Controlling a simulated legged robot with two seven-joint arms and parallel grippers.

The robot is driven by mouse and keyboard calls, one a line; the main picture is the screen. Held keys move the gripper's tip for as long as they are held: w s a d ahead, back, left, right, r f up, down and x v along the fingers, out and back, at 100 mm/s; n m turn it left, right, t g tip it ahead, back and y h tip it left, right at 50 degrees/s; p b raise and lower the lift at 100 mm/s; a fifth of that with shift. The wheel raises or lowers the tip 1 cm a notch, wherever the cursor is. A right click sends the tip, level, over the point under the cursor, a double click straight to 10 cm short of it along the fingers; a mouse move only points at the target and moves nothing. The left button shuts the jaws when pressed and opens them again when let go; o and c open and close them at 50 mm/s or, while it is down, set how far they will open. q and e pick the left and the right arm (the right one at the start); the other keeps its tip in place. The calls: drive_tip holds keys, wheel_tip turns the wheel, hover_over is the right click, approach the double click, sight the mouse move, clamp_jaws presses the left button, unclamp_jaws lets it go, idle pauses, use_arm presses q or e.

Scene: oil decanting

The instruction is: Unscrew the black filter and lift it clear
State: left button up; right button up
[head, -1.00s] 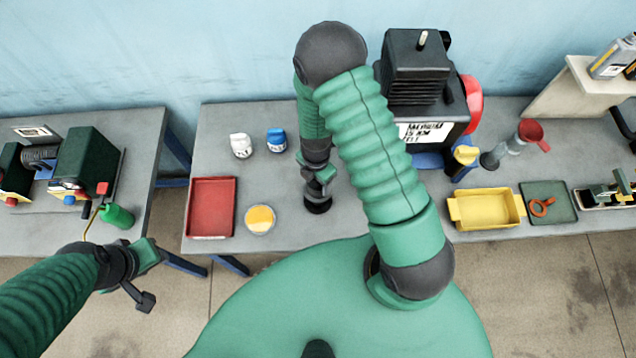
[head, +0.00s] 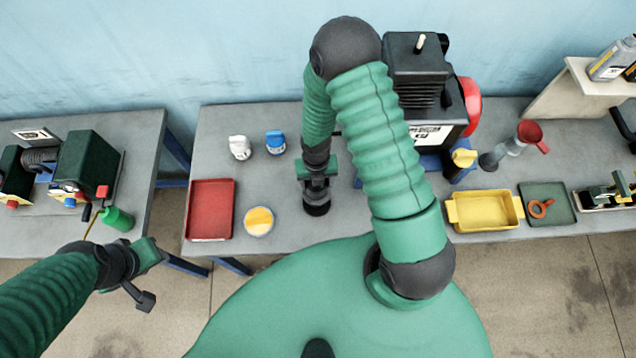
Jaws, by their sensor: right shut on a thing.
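The black filter (head: 317,208) is a short dark cylinder in the middle of the head view, over the front part of the centre table. My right gripper (head: 317,188) is above it, pointing down, with its jaws shut on the filter's upper part. The jaws hide the top of the filter. I cannot tell whether its underside touches anything. My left gripper (head: 153,276) is at the lower left, in front of the left table, with its fingers spread and nothing between them.
A red tray (head: 212,209) and a yellow-filled round dish (head: 259,221) are left of the filter. White (head: 240,147) and blue-capped (head: 275,142) containers stand behind. The engine (head: 424,75) is partly behind my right arm. A yellow tray (head: 485,210) is to the right.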

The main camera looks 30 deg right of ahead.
drive_tip(key=shift+s+a+r+p, duration=0.1)
drive_tip(key=shift+s+r+p, duration=0.05)
drive_tip(key=shift+r+p, duration=0.65)
wheel_tip(320, 180, up, 5)
drive_tip(key=p, duration=0.4)
drive_tip(key=shift+r, duration=0.1)
drive_tip(key=shift+f, duration=0.2)
